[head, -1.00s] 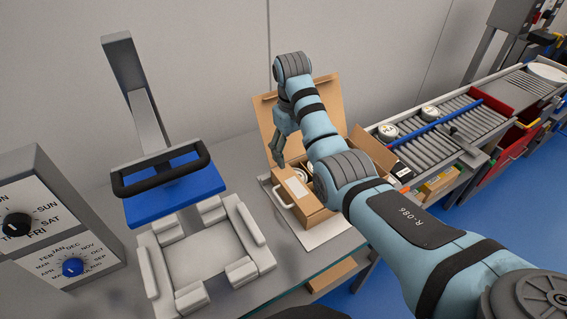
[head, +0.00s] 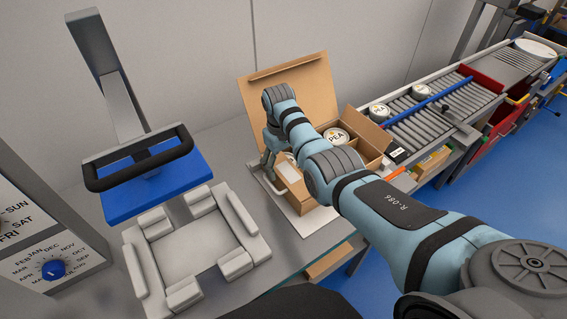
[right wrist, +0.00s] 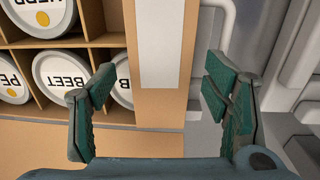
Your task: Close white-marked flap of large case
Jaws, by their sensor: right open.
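The large cardboard case (head: 318,203) stands open on the bench, with white-lidded tubs (head: 335,136) in its compartments. Its white-marked flap (head: 291,176) is at the case's near-left side, partly hidden by my right arm. In the right wrist view the flap (right wrist: 160,112) and its white strip (right wrist: 160,45) show between the fingers. My right gripper (right wrist: 158,85) is open, one finger on each side of the flap in the picture; I cannot tell if they touch it. In the head view the right gripper (head: 268,150) is at the case's left side. My left gripper is out of view.
A tall cardboard panel (head: 300,92) stands up at the case's back, and another flap (head: 370,138) sticks out at its right. A white handle (head: 268,186) is beside the case. A grey fixture (head: 195,255) stands left, and a roller conveyor (head: 445,112) runs right.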

